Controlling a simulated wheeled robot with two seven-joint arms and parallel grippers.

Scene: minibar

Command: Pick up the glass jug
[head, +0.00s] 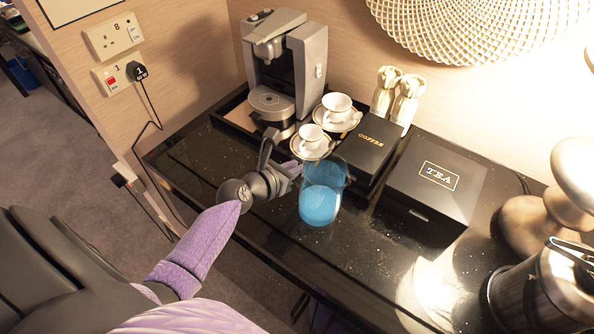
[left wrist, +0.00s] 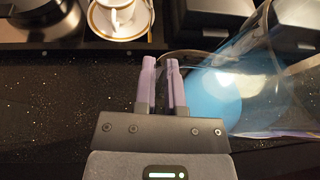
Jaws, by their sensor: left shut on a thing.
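The glass jug (head: 320,203) is clear with blue contents and shows at the middle of the head view, over the black counter. In the left wrist view the jug (left wrist: 262,85) leans across the right side of the picture. My left gripper (head: 293,169) is at the jug's left side. In the left wrist view its two fingers (left wrist: 160,75) are nearly together, shut on the jug at its thin handle side. The exact grip point is partly hidden by the fingers. I cannot tell whether the jug's base touches the counter. My right gripper is not in view.
Two white cups on saucers (head: 311,142) stand just behind the jug. A coffee machine (head: 285,70) is at the back left. A coffee box (head: 363,146) and a tea box (head: 433,187) are to the right. A metal kettle (head: 540,295) stands front right.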

